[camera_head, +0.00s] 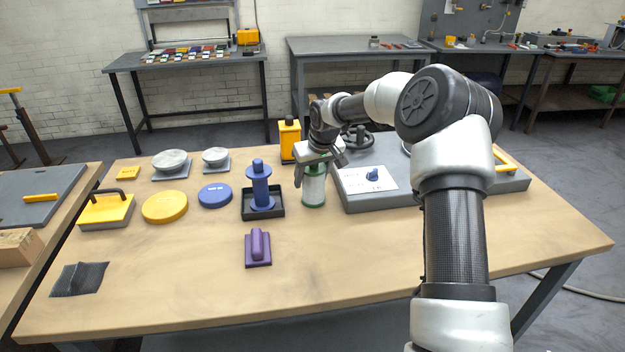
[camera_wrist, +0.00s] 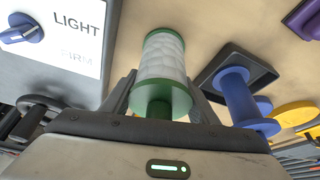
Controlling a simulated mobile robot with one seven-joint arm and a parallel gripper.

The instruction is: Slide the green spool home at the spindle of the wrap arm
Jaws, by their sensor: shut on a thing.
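The green spool (camera_head: 314,187) has green end flanges and a white wrapped middle. It hangs upright below my gripper (camera_head: 316,165), which is shut on it near its upper end. In the wrist view the spool (camera_wrist: 162,62) sits between the two fingers of my gripper (camera_wrist: 162,98). Its lower flange is at or close to the wooden table; I cannot tell whether it touches. I cannot make out the spindle of the wrap arm for certain; my arm covers part of the grey machine (camera_head: 368,205) to the right.
A blue spool (camera_head: 260,185) stands in a black tray (camera_head: 262,214) just left of the green one. The machine's white panel (camera_head: 360,179) carries a blue knob. A dark handwheel (camera_head: 357,138) and a yellow box (camera_head: 289,140) are behind. The table's front is clear around a purple block (camera_head: 258,249).

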